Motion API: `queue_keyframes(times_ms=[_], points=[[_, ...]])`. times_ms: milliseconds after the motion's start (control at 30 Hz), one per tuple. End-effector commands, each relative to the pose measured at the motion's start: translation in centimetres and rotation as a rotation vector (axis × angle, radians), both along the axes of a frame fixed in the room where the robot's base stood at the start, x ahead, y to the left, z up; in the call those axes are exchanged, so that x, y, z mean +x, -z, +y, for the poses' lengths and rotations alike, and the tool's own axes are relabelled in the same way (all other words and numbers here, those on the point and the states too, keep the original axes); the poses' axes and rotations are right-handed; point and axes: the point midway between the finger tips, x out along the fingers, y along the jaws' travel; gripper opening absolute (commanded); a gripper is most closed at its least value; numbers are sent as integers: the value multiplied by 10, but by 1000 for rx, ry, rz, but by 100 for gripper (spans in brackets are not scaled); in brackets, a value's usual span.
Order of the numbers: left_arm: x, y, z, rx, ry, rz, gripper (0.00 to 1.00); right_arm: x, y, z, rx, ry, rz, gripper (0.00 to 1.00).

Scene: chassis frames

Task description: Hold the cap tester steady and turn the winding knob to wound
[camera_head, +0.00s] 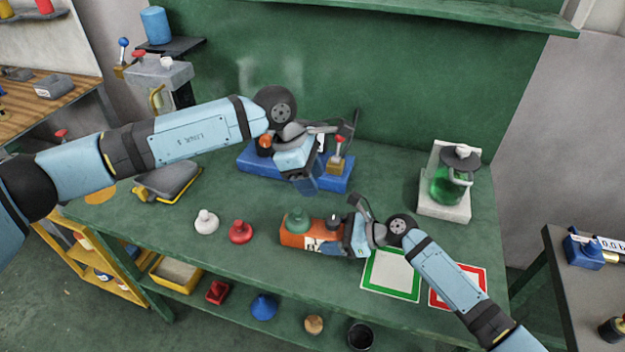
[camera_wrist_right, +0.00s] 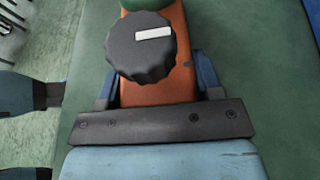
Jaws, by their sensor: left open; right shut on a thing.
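The cap tester (camera_head: 297,238) is an orange block lying on the green bench, with a green dome on its left part. Its black winding knob (camera_head: 333,220) sits right of the dome. In the right wrist view the knob (camera_wrist_right: 143,50) is ribbed, with a white bar lying nearly level across it. My right gripper (camera_head: 358,236) is shut on the tester's right end, a blue finger at each side of the orange body (camera_wrist_right: 160,92). My left gripper (camera_head: 306,182) is open, above and behind the tester, in front of the blue fixture. It appears apart from the knob.
A blue fixture (camera_head: 255,160) stands behind my left gripper. White (camera_head: 206,222) and red (camera_head: 240,232) knobs lie left of the tester. Green-bordered (camera_head: 392,275) and red-bordered (camera_head: 472,278) mats lie front right. A green flask (camera_head: 448,188) stands at right.

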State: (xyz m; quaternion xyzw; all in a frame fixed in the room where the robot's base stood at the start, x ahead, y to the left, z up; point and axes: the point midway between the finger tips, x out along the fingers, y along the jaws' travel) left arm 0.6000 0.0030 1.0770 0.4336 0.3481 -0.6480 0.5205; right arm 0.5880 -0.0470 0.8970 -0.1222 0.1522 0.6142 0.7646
Motion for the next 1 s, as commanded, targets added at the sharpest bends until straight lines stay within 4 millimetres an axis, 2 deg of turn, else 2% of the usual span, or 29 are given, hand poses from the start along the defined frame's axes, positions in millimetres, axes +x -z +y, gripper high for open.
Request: queue_keyframes(times_ms=[133,167,267,533,667,1000], points=[[0,0,0,0,0,0,46,0,0,0,0,-1,0,25],[0,0,0,0,0,0,46,0,0,0,0,-1,0,66],[0,0,0,0,0,0,46,0,0,0,0,-1,0,89],[0,0,0,0,0,0,46,0,0,0,0,0,0,89],[0,0,0,0,0,0,46,-2,-3,-8,0,0,0,89],[0,0,0,0,0,0,46,-16,-28,-70,-2,1,0,89]])
